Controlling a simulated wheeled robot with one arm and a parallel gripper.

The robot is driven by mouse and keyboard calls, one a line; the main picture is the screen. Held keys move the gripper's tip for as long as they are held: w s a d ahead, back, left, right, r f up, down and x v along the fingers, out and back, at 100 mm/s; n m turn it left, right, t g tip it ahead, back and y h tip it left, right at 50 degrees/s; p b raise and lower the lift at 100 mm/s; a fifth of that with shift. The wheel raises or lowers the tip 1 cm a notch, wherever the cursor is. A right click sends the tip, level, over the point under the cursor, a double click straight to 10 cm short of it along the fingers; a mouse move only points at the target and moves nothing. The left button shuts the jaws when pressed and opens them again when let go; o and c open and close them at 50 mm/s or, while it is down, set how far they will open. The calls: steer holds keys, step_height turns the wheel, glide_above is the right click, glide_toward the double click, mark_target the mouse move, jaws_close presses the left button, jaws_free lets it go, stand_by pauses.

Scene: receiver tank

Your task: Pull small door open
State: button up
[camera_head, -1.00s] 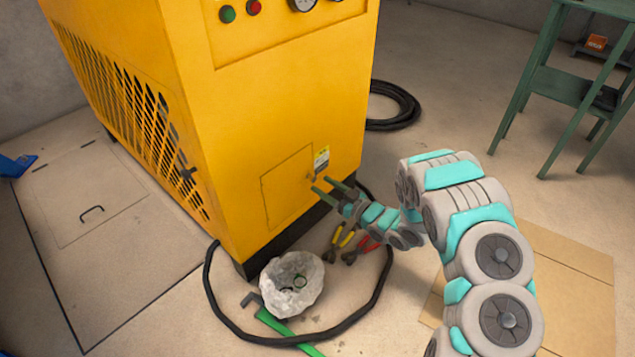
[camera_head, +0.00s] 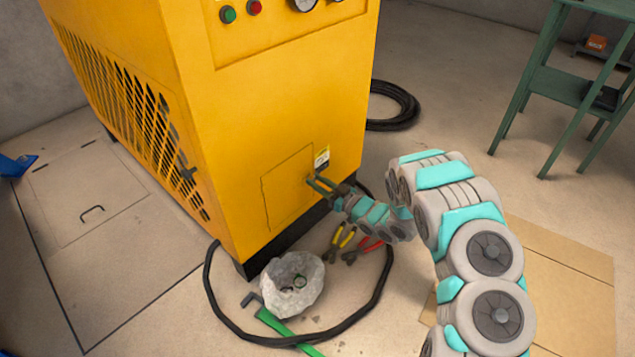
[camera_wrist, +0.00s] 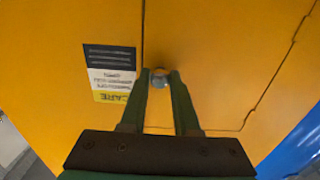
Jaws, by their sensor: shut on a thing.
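The small door (camera_head: 287,188) is a yellow panel low on the front of the yellow machine (camera_head: 280,120). Its outline looks flush with the machine front. A small round metal knob (camera_wrist: 159,78) sits near the door's edge, and the door (camera_wrist: 220,70) also shows in the wrist view. My gripper (camera_head: 313,180) reaches the door from the right. In the wrist view, my gripper's green fingers (camera_wrist: 160,82) are shut on the knob, one on each side. In the head view the knob is hidden by the fingers.
A label (camera_wrist: 112,72) is beside the door. Cardboard (camera_head: 570,280) lies at right; a green stand (camera_head: 560,85) is behind.

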jaws_close()
stand_by(0.8)
steer(key=shift+s, duration=0.1)
